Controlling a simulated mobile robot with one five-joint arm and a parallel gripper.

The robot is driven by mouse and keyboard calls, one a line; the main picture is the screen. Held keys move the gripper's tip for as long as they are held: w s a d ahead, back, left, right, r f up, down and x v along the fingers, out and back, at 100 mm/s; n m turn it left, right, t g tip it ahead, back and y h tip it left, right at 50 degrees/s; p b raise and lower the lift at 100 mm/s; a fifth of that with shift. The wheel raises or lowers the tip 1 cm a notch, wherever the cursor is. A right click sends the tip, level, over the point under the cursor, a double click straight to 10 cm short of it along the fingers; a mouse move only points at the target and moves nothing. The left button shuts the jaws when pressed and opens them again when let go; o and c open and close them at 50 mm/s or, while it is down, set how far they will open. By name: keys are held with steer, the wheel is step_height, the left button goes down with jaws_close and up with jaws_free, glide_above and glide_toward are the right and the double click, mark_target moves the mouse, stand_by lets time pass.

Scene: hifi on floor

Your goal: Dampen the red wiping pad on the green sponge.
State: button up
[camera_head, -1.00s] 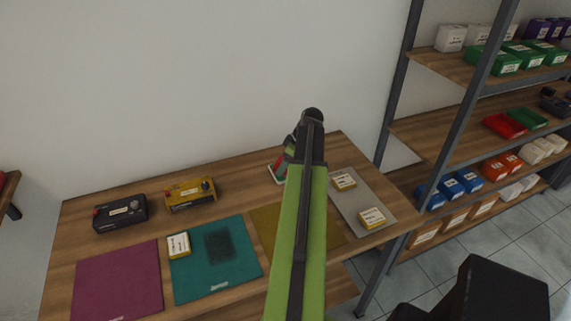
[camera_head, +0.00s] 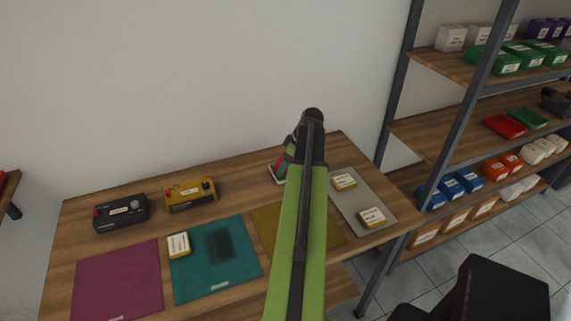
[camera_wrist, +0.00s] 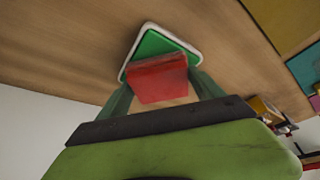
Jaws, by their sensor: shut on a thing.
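The red wiping pad (camera_wrist: 158,80) is held between the two fingers of my gripper (camera_wrist: 163,88) in the wrist view. The green sponge (camera_wrist: 154,44) lies in a white-rimmed tray (camera_wrist: 192,51) on the wooden table, directly beyond the pad. The pad overlaps the sponge's near part in this view; I cannot tell for sure whether they touch. In the head view my gripper (camera_head: 291,153) is mostly hidden behind my arm, at the tray (camera_head: 273,174) near the table's back edge.
On the table are a magenta mat (camera_head: 117,282), a teal mat (camera_head: 205,283) with a dark smudge (camera_head: 219,245), a mustard mat (camera_head: 268,222) and a grey mat (camera_head: 355,207). A black device (camera_head: 121,213) and a yellow device (camera_head: 190,194) stand behind. Shelves (camera_head: 440,128) rise at right.

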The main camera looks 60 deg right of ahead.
step_height(320, 180, up, 7)
steer(key=p, duration=0.7)
steer(key=shift+r, duration=0.1)
